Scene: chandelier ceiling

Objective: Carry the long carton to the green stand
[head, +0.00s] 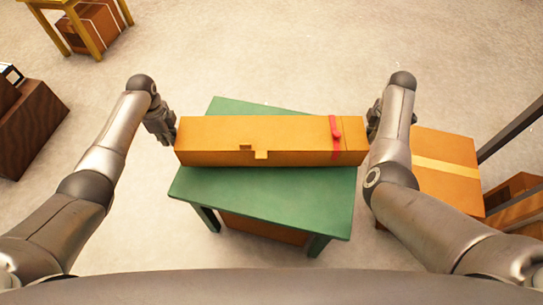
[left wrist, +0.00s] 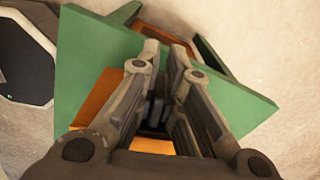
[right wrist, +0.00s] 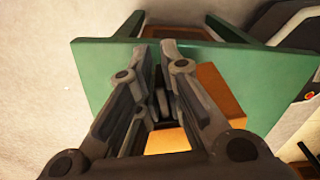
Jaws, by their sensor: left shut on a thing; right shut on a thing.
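The long carton (head: 270,135) is orange-brown with a red band near its right end. In the head view it lies level, lengthwise left to right, over the green stand (head: 260,192). I cannot tell whether it touches the top. My left gripper (head: 172,128) is shut on the carton's left end, and my right gripper (head: 372,125) is shut on its right end. In the left wrist view the fingers (left wrist: 165,95) hide most of the carton (left wrist: 100,100). In the right wrist view the fingers (right wrist: 160,90) are in front of the carton (right wrist: 220,92), with the green top (right wrist: 100,65) beyond.
A large taped box (head: 440,180) stands at the right beside a dark metal frame (head: 510,130). A yellow stand (head: 90,30) with a box under it is at the top left. A dark brown box (head: 30,125) is at the left edge. The floor beyond the green stand is clear.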

